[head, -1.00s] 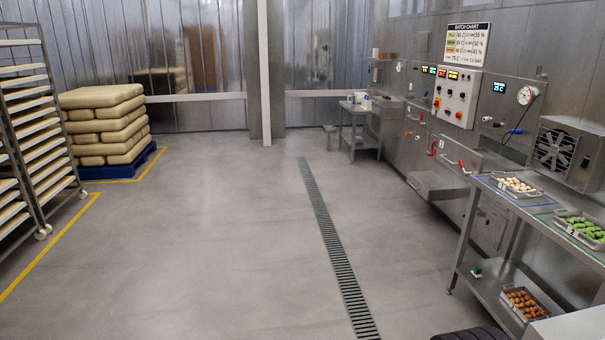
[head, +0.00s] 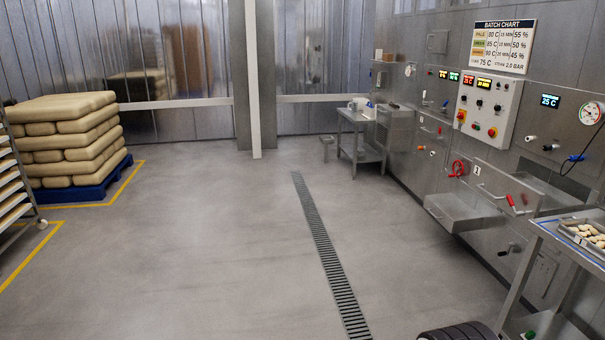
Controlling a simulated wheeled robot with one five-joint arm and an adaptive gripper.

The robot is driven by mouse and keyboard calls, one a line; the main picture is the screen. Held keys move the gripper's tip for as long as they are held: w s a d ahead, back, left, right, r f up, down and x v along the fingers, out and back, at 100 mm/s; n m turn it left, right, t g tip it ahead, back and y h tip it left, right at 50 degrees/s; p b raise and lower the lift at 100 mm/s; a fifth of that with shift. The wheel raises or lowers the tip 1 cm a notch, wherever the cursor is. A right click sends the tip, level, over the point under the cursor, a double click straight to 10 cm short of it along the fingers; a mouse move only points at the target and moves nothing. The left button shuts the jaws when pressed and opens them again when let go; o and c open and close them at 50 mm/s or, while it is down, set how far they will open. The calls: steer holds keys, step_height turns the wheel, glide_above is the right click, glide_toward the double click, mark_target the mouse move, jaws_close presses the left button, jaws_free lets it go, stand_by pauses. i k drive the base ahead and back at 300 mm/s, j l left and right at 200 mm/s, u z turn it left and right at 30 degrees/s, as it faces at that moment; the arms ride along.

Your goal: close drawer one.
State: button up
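What looks like drawer one is a steel tray-shaped box (head: 462,210) standing out from the steel wall at right, in the head view. A slanted steel panel with a small label "1" (head: 477,170) and a red handle (head: 515,204) sits just above and right of it. The box stands open, jutting into the room. I cannot tell how the panel and box join. My gripper is not in view, and nothing is seen touching the drawer.
A steel table (head: 540,232) with a food tray (head: 583,232) stands close at right, in front of the wall. A small steel table (head: 357,122) stands farther back. A red valve wheel (head: 457,168) is left of the panel.

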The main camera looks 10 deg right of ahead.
mark_target(527, 192)
steer(key=i+z, duration=0.2)
steer(key=i, duration=0.7)
steer(key=i+j+z, duration=0.15)
steer(key=i, duration=0.7)
steer(key=i+z, duration=0.25)
steer(key=i, duration=0.7)
steer(key=i+z, duration=0.2)
steer(key=i, duration=2.2)
steer(key=j+u, duration=0.05)
